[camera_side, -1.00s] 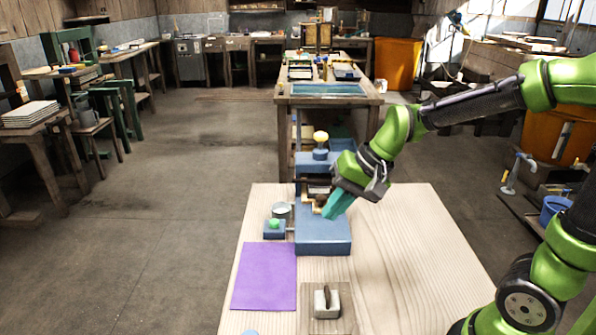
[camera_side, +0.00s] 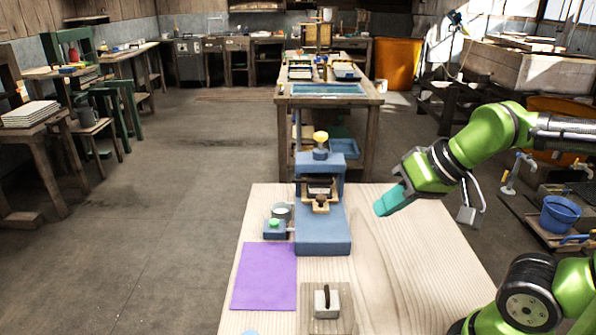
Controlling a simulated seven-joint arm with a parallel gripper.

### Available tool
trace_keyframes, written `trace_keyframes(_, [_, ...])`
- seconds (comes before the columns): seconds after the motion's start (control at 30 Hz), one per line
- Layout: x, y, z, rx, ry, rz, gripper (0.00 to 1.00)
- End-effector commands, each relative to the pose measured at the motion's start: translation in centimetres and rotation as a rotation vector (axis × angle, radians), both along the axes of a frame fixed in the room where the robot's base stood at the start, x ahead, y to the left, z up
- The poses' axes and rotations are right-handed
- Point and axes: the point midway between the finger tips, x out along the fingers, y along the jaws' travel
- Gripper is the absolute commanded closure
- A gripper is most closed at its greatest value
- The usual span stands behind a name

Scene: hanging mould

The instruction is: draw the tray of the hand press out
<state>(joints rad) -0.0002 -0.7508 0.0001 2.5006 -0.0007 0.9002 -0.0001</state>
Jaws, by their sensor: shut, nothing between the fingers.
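The blue hand press (camera_side: 323,239) stands upright on the pale wooden table, with a yellow knob (camera_side: 320,136) on its top. Its tray (camera_side: 321,202), a small brown wooden part with a knob at its front, sits in the opening of the press above the blue base. How far it stands out is hard to tell. My gripper (camera_side: 386,205), with teal fingers, is to the right of the press, above the table and clear of it. The fingers are shut and hold nothing.
A purple sheet (camera_side: 264,277) lies at front left. A grey block with a dark handle (camera_side: 327,300) sits on a board in front. The table's right side is clear.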

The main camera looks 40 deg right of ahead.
Motion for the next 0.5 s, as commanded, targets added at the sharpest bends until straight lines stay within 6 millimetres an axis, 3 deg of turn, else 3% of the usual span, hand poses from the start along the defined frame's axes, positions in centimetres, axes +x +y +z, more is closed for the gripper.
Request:
trace_keyframes(0.03, [0.0,-0.1,0.0,0.0,0.003,-0.004,0.89])
trace_keyframes(0.13, [0.4,-0.6,-0.9,0.0,0.041,-0.025,0.74])
trace_keyframes(0.23, [2.1,-1.7,-1.2,-0.002,0.091,-0.062,0.59])
trace_keyframes(0.33, [5.1,-3.5,-1.3,-0.028,0.144,-0.078,0.44])
trace_keyframes(0.5, [11.1,-7.8,-1.6,-0.111,0.21,-0.026,0.44])
